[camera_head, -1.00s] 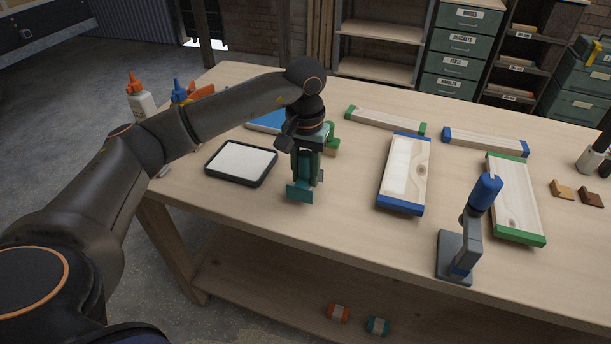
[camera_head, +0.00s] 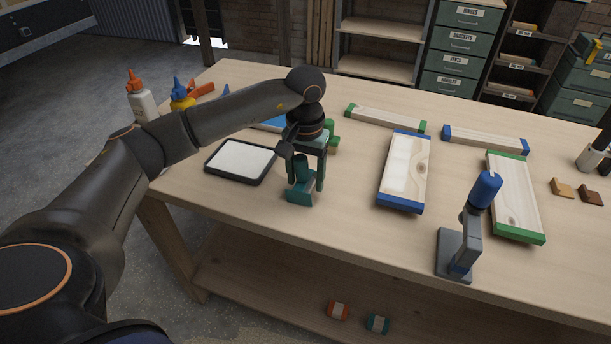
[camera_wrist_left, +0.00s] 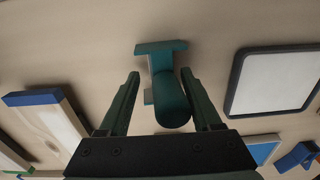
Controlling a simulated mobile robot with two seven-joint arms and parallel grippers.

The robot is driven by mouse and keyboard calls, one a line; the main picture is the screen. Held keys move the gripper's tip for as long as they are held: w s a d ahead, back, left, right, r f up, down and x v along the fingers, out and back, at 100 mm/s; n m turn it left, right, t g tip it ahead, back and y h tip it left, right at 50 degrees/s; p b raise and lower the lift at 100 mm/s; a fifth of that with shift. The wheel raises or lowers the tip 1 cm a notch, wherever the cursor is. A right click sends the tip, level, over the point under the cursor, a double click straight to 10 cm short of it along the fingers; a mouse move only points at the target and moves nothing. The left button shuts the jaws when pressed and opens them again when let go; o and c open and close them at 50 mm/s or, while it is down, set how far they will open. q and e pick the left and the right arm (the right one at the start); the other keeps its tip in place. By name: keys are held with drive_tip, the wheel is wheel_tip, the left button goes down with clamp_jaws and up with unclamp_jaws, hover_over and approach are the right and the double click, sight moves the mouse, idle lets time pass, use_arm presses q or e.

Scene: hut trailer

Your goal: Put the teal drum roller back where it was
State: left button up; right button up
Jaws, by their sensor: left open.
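The teal drum roller (camera_head: 301,172) is on the near side of the table, right of the framed white pad. Its rounded drum (camera_wrist_left: 172,101) and flat teal end piece (camera_wrist_left: 160,47) show in the left wrist view. My left gripper (camera_head: 306,178) is over it from above, open, with its fingers partly hiding it in the head view. In the left wrist view the open fingers (camera_wrist_left: 160,75) stand on either side of the roller, with visible gaps. Whether the roller's underside is flat on the table is hard to tell. My right gripper is not in view.
The black-framed white pad (camera_head: 241,161) lies close left of the roller. A blue-topped roller on a grey stand (camera_head: 465,232) stands at the right front. Wooden boards with blue (camera_head: 404,172) and green ends (camera_head: 515,198) lie right. Glue bottles (camera_head: 141,98) stand back left.

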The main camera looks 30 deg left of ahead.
use_arm(q)
wheel_tip(320, 180, up, 12)
drive_tip(key=shift+r, duration=0.2)
